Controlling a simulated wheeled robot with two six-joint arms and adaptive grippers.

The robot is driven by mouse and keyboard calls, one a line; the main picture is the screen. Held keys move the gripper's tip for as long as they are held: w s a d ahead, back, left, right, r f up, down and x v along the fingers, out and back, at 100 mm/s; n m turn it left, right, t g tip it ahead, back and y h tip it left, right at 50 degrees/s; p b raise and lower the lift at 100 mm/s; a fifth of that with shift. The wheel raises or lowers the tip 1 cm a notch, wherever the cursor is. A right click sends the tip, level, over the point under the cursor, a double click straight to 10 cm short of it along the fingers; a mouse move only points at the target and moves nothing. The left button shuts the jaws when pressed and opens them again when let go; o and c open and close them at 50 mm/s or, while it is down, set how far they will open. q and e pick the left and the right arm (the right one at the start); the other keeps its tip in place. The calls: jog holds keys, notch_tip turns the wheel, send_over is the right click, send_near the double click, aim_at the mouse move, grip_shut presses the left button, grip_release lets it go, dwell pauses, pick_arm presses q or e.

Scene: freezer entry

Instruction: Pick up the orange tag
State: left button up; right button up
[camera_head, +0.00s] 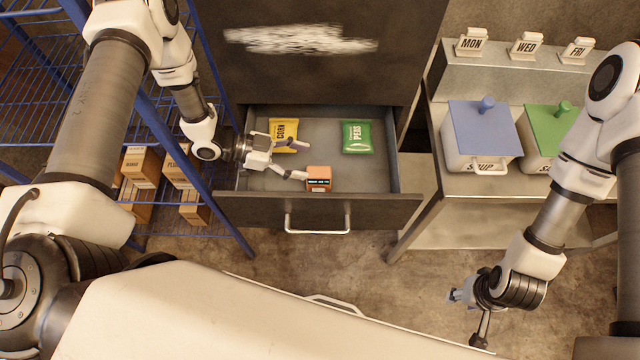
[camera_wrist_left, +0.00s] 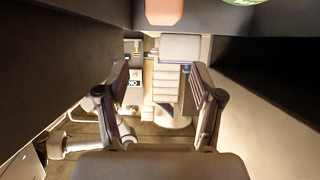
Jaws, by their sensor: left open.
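The orange tag (camera_head: 319,179) is a small block with a dark display on its front, in the open drawer (camera_head: 375,207) near its front wall. An orange block, likely the tag, shows cut off at the top edge of the left wrist view (camera_wrist_left: 163,11). My left gripper (camera_head: 300,162) is open and empty over the drawer, just left of the tag, its near fingertip close to the tag; I cannot tell whether they touch. Both fingers also show apart in the left wrist view (camera_wrist_left: 160,88). My right gripper (camera_head: 468,315) hangs low over the floor, fingers apart and empty.
A yellow CORN packet (camera_head: 284,134) and a green PEAS packet (camera_head: 357,137) lie farther back in the drawer. A blue wire rack (camera_head: 50,100) stands left. On the right bench are blue-lidded (camera_head: 483,130) and green-lidded (camera_head: 548,125) tubs. The drawer's right side has free room.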

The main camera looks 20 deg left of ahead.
aim_at(328, 178)
pick_arm(q)
jog(key=f+b, duration=0.1)
jog(key=f, duration=0.1)
jog(key=f+b, duration=0.2)
jog(key=f, duration=0.1)
jog(key=f+b, duration=0.1)
jog(key=f, duration=0.1)
jog(key=shift+w+d+f, duration=0.1)
jog(key=shift+w+f, duration=0.1)
jog(key=shift+w, duration=0.05)
jog(key=b+x, duration=0.1)
jog(key=x, duration=0.3)
jog(key=b+x, duration=0.1)
jog(key=x, duration=0.1)
jog(key=shift+d+r+b, duration=0.3)
jog(key=shift+d+r, duration=0.05)
jog(key=shift+w+d, duration=0.1)
jog(key=shift+d, duration=0.2)
jog(key=shift+a, duration=0.1)
jog(key=c, duration=0.6)
grip_shut()
pick_arm(e)
notch_tip(328, 178, down, 8)
jog(key=shift+w, duration=0.15)
